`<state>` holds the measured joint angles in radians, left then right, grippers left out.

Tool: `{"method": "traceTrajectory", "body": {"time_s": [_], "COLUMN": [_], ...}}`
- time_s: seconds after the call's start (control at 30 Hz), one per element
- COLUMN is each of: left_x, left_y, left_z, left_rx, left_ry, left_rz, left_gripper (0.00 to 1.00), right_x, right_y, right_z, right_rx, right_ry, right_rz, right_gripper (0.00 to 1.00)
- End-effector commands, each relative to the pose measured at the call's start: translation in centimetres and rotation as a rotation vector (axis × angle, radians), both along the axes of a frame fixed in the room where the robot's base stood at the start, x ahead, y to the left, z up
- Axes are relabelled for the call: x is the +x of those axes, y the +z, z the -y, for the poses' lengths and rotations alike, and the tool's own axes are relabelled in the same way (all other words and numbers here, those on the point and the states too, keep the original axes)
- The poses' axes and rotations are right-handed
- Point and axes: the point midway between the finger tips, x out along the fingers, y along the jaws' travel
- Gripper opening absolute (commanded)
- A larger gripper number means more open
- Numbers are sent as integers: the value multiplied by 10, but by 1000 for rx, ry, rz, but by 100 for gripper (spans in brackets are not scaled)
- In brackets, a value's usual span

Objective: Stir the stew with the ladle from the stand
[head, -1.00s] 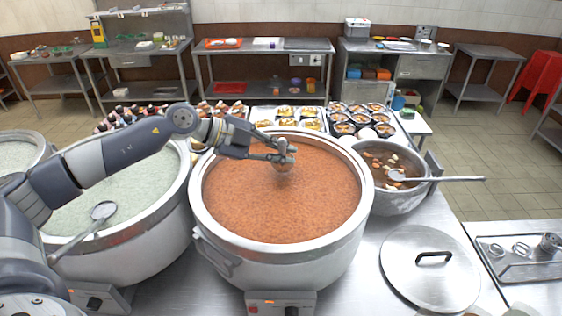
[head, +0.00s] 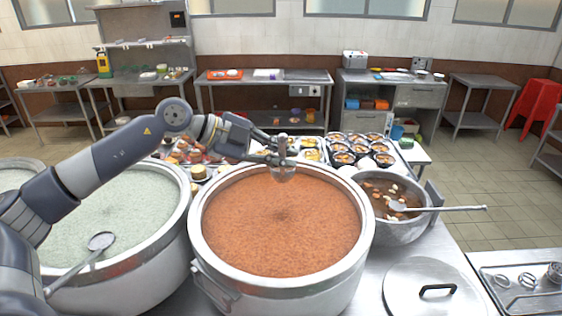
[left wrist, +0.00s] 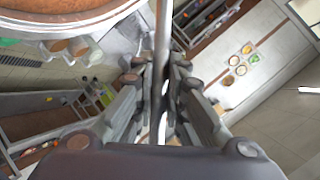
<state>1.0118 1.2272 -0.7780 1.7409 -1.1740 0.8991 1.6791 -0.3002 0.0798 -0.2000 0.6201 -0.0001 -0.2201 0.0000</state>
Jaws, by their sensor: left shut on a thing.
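The stew is orange-red and fills the big steel pot (head: 200,245) in the middle of the head view. A corner of this pot also shows in the left wrist view (left wrist: 100,22). My left gripper (head: 281,157) is over the far part of the pot and shut on the metal ladle (head: 284,174). The ladle's bowl appears above the stew near the far rim. In the left wrist view its thin handle (left wrist: 162,35) runs between the closed fingers. My right gripper is not in view.
A pot of pale congee (head: 115,215) with a spoon across it stands at left. A smaller pot (head: 398,232) with its own ladle is at right, near a lid (head: 405,290). Trays of food and bowls (head: 357,147) stand behind.

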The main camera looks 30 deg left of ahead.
Motion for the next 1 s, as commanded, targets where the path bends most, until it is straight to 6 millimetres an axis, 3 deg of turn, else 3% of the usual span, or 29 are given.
{"method": "traceTrajectory", "body": {"time_s": [0.37,1.0], "left_x": [0,0], "left_y": [0,-1], "left_z": [0,0], "left_rx": [5,81], "left_ry": [0,0], "left_rz": [13,170], "left_gripper": [0,0], "right_x": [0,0], "right_y": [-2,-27], "right_z": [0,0], "right_rx": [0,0], "right_ry": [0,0], "right_rz": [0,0], "right_gripper": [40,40]}}
